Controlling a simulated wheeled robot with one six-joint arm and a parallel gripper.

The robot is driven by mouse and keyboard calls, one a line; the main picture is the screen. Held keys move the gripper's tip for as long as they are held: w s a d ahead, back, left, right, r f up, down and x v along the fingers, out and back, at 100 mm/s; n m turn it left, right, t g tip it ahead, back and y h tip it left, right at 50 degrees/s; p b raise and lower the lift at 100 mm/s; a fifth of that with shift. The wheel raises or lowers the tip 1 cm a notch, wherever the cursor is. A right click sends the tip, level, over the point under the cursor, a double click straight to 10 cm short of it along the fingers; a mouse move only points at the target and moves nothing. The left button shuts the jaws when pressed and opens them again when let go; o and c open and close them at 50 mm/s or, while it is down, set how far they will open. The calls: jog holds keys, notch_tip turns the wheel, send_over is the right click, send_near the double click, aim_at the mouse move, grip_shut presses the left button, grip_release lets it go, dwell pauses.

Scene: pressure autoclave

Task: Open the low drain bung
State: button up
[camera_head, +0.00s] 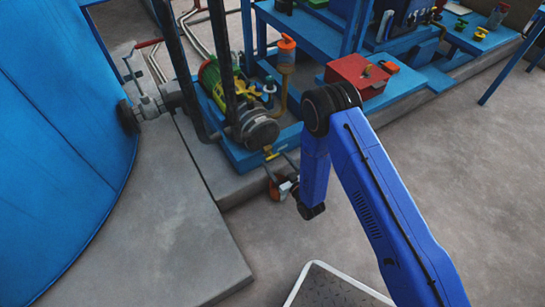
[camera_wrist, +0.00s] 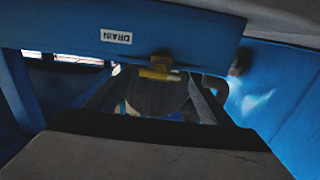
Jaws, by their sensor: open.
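The drain bung, a small yellow T-shaped handle (camera_wrist: 158,70), sits on a blue beam beside a white DRAIN label (camera_wrist: 116,37) that reads upside down in the wrist view. In the head view a small yellow piece (camera_head: 271,153), apparently the same handle, shows below the grey pump end. My gripper (camera_wrist: 153,84) is open, its two grey fingers reaching toward the beam on either side of the handle. I cannot tell whether they touch it. In the head view my gripper (camera_head: 279,166) is low beside the blue skid's front edge, partly hidden by my arm.
A green and grey pump (camera_head: 255,125) stands on the blue skid (camera_head: 240,158) above a concrete plinth. A big blue tank (camera_head: 60,130) is at left. A red box (camera_head: 356,75) stands behind my arm. Open floor (camera_head: 460,190) lies to the right.

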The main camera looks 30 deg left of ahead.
aim_at(273, 157)
jog(key=shift+x, duration=1.95)
jog(key=c, duration=1)
jog(key=shift+c, duration=0.2)
